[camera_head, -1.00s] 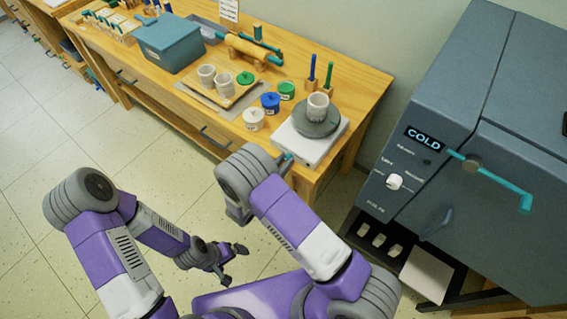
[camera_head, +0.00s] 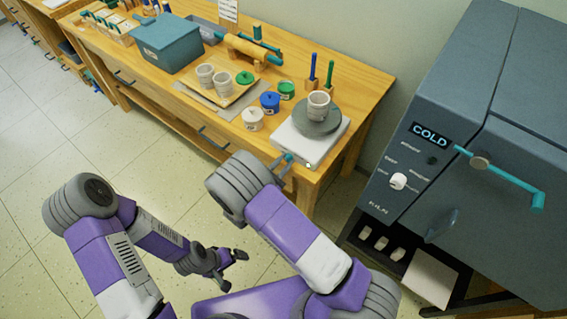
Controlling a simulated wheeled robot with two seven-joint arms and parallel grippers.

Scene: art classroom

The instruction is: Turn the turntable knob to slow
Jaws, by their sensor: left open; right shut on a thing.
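The turntable (camera_head: 296,148) is a white base with a grey round wheel (camera_head: 318,127) on top. It stands at the right end of the wooden table, and a pale ribbed cup (camera_head: 319,105) stands upright on the wheel. The teal knob (camera_head: 288,157) is at the base's front left side. My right gripper (camera_head: 281,164) is at the knob, shut on it. It is mostly hidden by my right arm, and the knob's setting is too small to read.
A grey kiln (camera_head: 450,185) with a "COLD" display, white dial (camera_head: 398,181) and teal handle (camera_head: 510,180) stands at the right. Lidded jars (camera_head: 270,102), a tray with cups and a teal box (camera_head: 168,44) occupy the table left of the turntable. Floor at left is clear.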

